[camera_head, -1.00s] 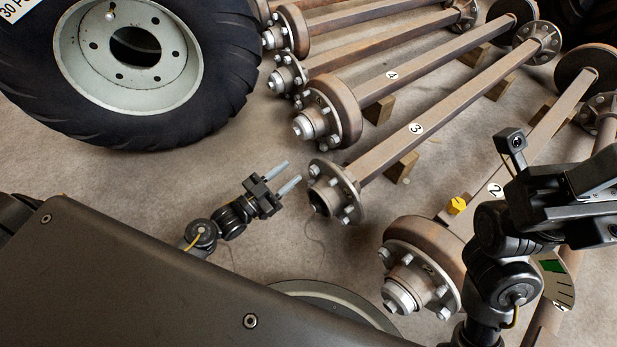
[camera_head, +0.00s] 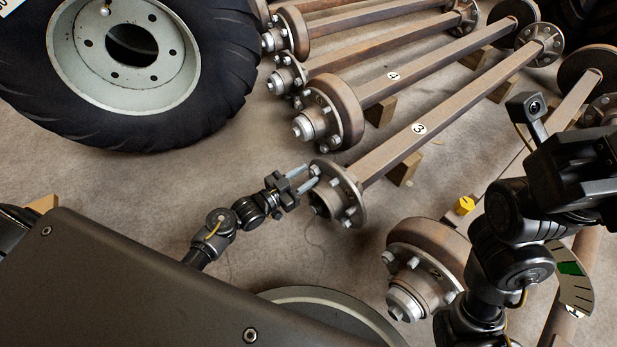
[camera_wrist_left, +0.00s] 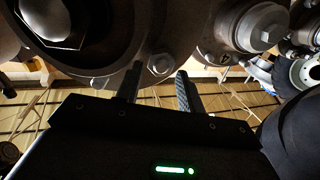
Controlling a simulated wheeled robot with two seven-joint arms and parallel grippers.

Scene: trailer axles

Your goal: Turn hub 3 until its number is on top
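Hub 3 (camera_head: 348,196) is the rusty flanged hub with several studs at the near end of the axle labelled 3 (camera_head: 419,129). I cannot make out a number on the hub itself. My left gripper (camera_head: 312,175) is at the hub's left side, its two fingers apart and reaching to an upper-left stud. In the left wrist view, the hub (camera_wrist_left: 100,58) fills the upper left, and a bolt head (camera_wrist_left: 160,65) shows between the open fingertips (camera_wrist_left: 158,78). I cannot tell whether they touch it. My right arm is at the right; its fingers do not show.
Hub 4 (camera_head: 330,112) is just above. A large tyre (camera_head: 190,112) stands upper left. Bare floor lies left of hub 3.

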